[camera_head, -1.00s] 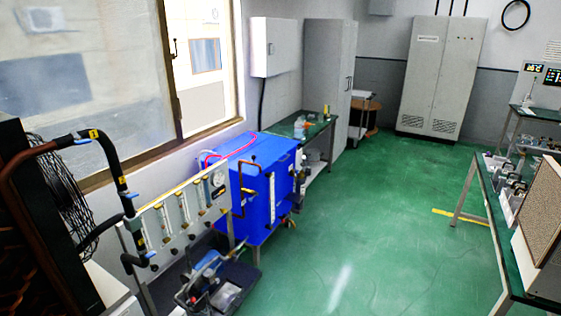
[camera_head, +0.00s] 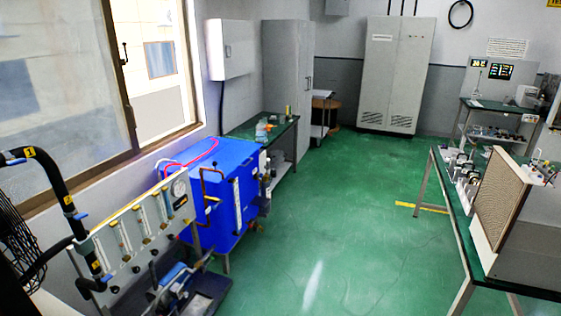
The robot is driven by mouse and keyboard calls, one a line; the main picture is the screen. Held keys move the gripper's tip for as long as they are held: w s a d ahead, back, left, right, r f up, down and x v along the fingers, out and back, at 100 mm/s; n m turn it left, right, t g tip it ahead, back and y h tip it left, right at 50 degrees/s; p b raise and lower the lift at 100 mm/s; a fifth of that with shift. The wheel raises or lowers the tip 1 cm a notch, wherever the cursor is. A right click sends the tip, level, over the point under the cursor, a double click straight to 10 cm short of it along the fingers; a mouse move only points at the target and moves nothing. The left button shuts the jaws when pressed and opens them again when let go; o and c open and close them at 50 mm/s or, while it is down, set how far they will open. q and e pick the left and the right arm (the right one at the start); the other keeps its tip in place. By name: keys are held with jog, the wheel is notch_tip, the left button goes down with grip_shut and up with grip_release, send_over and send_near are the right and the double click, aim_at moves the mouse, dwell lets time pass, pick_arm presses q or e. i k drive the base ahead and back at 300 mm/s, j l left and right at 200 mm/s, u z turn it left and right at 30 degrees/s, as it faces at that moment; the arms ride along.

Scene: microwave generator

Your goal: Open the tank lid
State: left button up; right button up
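A blue box-shaped tank (camera_head: 215,220) stands on legs left of the middle of the head view, by the window wall. Its flat blue top (camera_head: 213,157) looks closed, with a pink hose (camera_head: 200,158) lying across it. Copper-coloured pipes and a vertical gauge strip are on its front. I cannot make out a lid edge or handle at this distance. Neither of my grippers shows in the view.
A flowmeter panel (camera_head: 135,228) and a pump unit (camera_head: 188,290) stand in front of the tank. A green-topped bench (camera_head: 270,130) is behind it. A workbench (camera_head: 455,205) stands at the right. Open green floor (camera_head: 335,220) lies between.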

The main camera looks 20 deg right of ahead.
aim_at(229, 159)
jog(key=i+l+z, duration=0.3)
jog(key=i+l, duration=0.2)
jog(key=i+l+z, duration=0.3)
jog(key=i, duration=0.25)
jog(key=i+l, duration=0.3)
jog(key=i, duration=0.2)
jog(key=i+l, duration=0.3)
jog(key=i, duration=0.2)
jog(key=i+l+z, duration=0.1)
jog(key=i+l, duration=0.15)
jog(key=i, duration=0.25)
jog(key=i+l, duration=0.25)
jog(key=i, duration=0.25)
